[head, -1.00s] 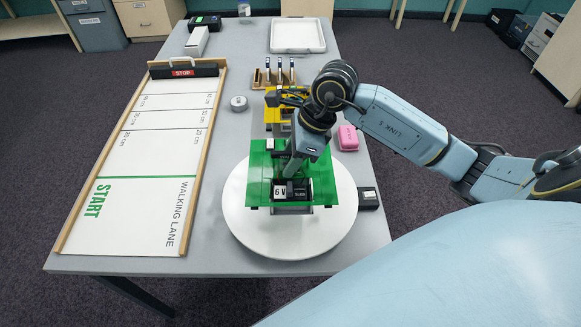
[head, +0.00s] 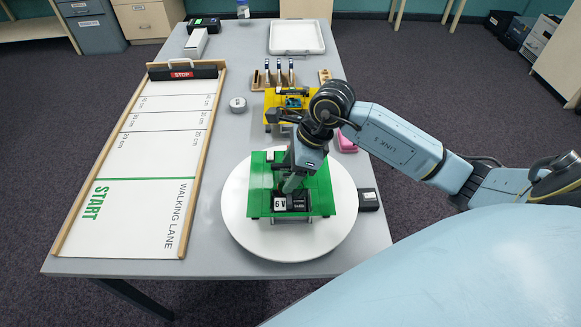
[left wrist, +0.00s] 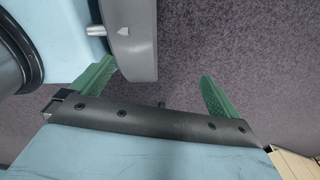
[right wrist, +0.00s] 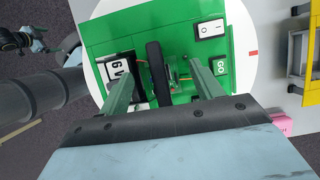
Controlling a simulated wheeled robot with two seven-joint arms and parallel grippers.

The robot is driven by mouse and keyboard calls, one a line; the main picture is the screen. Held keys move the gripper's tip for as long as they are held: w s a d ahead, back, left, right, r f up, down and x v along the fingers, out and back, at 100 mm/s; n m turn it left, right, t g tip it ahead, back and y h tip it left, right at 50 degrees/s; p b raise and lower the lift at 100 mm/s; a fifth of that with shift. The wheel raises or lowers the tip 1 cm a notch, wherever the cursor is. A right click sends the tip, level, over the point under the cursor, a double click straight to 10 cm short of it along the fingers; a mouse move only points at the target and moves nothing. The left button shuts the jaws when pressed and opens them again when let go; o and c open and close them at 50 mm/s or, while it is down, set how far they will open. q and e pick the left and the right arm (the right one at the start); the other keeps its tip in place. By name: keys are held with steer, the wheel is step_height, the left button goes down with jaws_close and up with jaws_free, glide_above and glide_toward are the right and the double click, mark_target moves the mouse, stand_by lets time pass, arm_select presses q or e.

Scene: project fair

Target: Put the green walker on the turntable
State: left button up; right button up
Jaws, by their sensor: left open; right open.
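The green walker (head: 322,192) rests on the white round turntable (head: 240,218); its flat green top carries a black "6 V" block. It also shows in the right wrist view (right wrist: 184,30), with a switch and a GO label on top. My right gripper (head: 289,184) is over the walker's top. In the right wrist view its fingers (right wrist: 161,74) are apart, one on each side of a black upright bar on the walker. The walker's feet are mostly hidden. My left gripper (left wrist: 156,76) is open and empty over the carpet, outside the head view.
A yellow walker (head: 275,99) stands behind the turntable, partly hidden by my right arm. A walking lane board (head: 138,200) fills the left of the table. A pink item (head: 347,142) and black box (head: 368,199) lie to the right; a grey disc (head: 238,104) lies left of the yellow walker.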

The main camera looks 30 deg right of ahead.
arm_select(q)
steer(key=shift+r, duration=0.1)
arm_select(e)
steer(key=shift+d+r, duration=0.1)
steer(key=shift+r, duration=0.3)
arm_select(q)
steer(key=shift+w+d+r+p, duration=0.15)
steer(key=shift+d+r+p, duration=0.45)
steer(key=shift+d, duration=0.2)
arm_select(e)
steer(key=v, duration=1.1)
steer(key=shift+s+r, duration=0.15)
steer(key=shift+r, duration=0.05)
